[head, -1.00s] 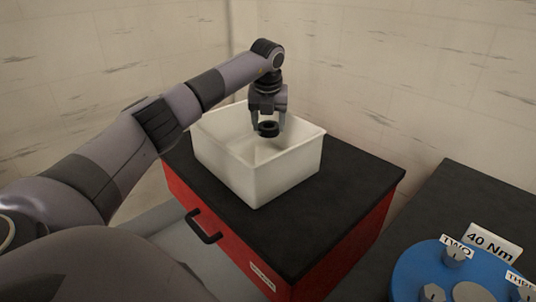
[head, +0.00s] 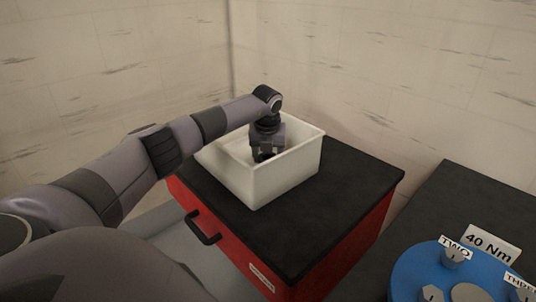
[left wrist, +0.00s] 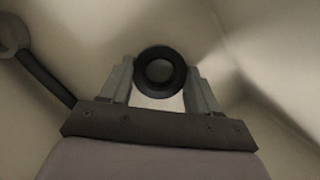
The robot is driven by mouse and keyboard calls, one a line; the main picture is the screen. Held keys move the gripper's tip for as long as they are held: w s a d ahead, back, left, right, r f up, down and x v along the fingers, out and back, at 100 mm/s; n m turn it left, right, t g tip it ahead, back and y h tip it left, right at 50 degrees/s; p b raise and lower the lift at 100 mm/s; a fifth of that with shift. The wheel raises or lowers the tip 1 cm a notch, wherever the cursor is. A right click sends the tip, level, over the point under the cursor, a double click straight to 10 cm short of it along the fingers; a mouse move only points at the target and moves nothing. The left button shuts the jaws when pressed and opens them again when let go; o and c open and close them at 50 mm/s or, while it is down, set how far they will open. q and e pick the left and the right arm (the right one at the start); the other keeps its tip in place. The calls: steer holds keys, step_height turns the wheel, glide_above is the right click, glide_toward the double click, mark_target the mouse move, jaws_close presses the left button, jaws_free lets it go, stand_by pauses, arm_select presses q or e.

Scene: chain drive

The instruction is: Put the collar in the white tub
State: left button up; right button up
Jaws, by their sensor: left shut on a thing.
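The white tub (head: 286,178) stands on the black top of a red cabinet. My left gripper (head: 264,156) reaches down inside the tub, its fingertips below the rim. The collar, a black ring, shows in the left wrist view (left wrist: 160,88) between the two fingers of my left gripper (left wrist: 160,85), which is shut on it. In the head view the collar is mostly hidden by the gripper and the tub's front wall. I cannot tell whether it touches the tub floor. My right gripper is not in view.
The red cabinet (head: 300,262) has a black handle (head: 203,227) on its front, and its black top (head: 345,190) is clear around the tub. A dark bench at right holds a blue disc (head: 408,276) with labelled posts and a "40 Nm" sign (head: 489,245). Walls stand close behind.

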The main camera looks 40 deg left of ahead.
arm_select(q)
steer(key=o, duration=1.5)
steer(key=shift+f, duration=0.1)
steer(key=v, duration=1.2)
steer(key=shift+s, duration=0.1)
